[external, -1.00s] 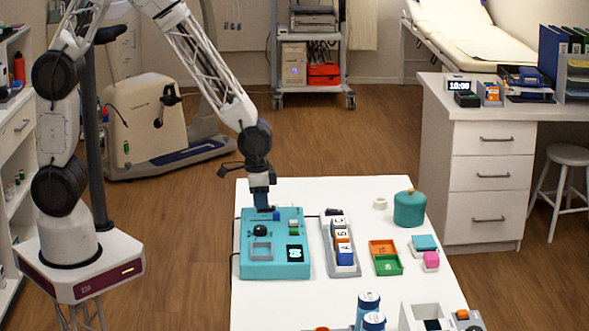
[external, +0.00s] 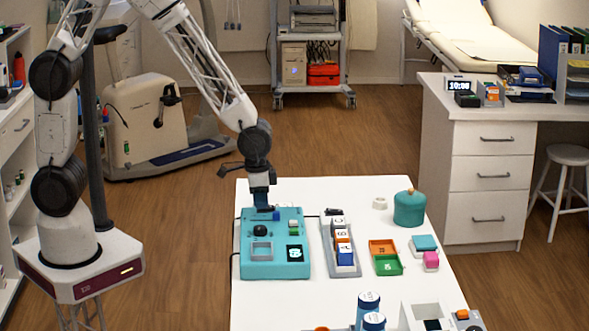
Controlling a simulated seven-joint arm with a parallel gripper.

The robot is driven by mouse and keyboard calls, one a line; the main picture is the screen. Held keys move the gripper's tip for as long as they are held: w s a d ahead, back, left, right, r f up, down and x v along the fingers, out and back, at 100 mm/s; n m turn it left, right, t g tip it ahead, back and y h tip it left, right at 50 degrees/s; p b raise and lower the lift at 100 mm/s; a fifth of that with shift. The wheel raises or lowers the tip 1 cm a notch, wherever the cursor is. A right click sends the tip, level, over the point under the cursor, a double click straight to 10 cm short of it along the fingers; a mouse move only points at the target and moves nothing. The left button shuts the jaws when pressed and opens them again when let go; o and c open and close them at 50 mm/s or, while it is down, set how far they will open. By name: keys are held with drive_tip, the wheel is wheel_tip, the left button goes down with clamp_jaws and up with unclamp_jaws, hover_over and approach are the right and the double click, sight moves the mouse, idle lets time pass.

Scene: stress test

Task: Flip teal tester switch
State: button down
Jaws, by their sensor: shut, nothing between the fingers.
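The teal tester (external: 274,270) lies on the left part of the white table. My gripper (external: 264,208) points down at the back of the tester, shut and empty. It is small here, and I cannot tell whether its fingertips touch the tester or the blue piece. The switch's position is not clear.
A grey rack of labelled blocks (external: 341,270) stands right of the tester. Blue-capped bottles (external: 368,302) stand at the front. The table's back middle is mostly clear.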

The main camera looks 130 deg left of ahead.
drive_tip(key=shift+w+a+f, duration=0.35)
drive_tip(key=shift+a+f, duration=0.1)
drive_tip(key=shift+d+r, duration=0.1)
wheel_tip(320, 180, up, 15)
drive_tip(key=shift+s+d, duration=0.2)
drive_tip(key=shift+s, duration=0.05)
idle(0.7)
drive_tip(key=d+r+m, duration=0.2)
drive_tip(key=d+r, duration=0.2)
drive_tip(key=d, duration=0.7)
drive_tip(key=d+r+m, duration=0.2)
drive_tip(key=d+r, duration=0.2)
drive_tip(key=d, duration=0.6)
drive_tip(key=s+d+r+m+t, duration=0.1)
drive_tip(key=s+d+r+m, duration=0.1)
drive_tip(key=s+d, duration=0.5)
drive_tip(key=s+d+r+m+t, duration=0.1)
drive_tip(key=s+d+m, duration=0.2)
drive_tip(key=d, duration=0.9)
drive_tip(key=s, duration=0.3)
drive_tip(key=shift+s+d+r+h, duration=0.25)
drive_tip(key=shift+s+r+h, duration=0.15)
